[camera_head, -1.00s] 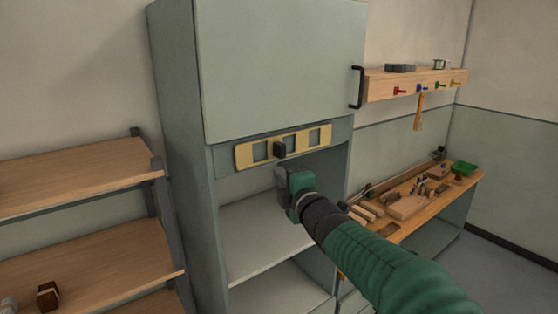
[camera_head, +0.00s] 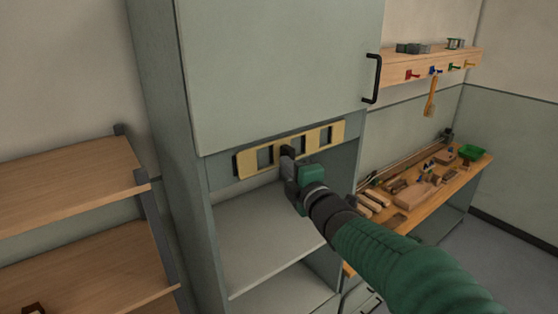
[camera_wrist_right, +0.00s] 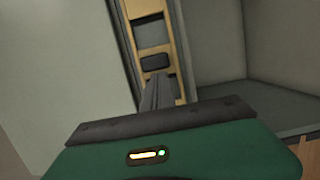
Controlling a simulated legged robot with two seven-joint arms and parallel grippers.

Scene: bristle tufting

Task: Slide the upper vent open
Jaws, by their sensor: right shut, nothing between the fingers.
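The upper vent is a yellow slotted plate (camera_head: 326,135) on the grey band below the cabinet's upper door. A dark strip shows along its left end. Its dark knob (camera_head: 287,153) stands near the middle of the plate, partly hidden by my gripper. My right gripper (camera_head: 290,172) is shut and empty, just below and against or very near the knob. In the right wrist view the shut fingers (camera_wrist_right: 158,92) point at the plate (camera_wrist_right: 146,10), close beside the knob (camera_wrist_right: 155,62); I cannot tell if they touch. My left gripper is not in view.
The grey upper door (camera_head: 280,70) with a black handle (camera_head: 373,79) is above the vent. An open compartment with a shelf (camera_head: 260,235) lies below. A wooden rack (camera_head: 70,185) stands left, a cluttered workbench (camera_head: 410,225) right.

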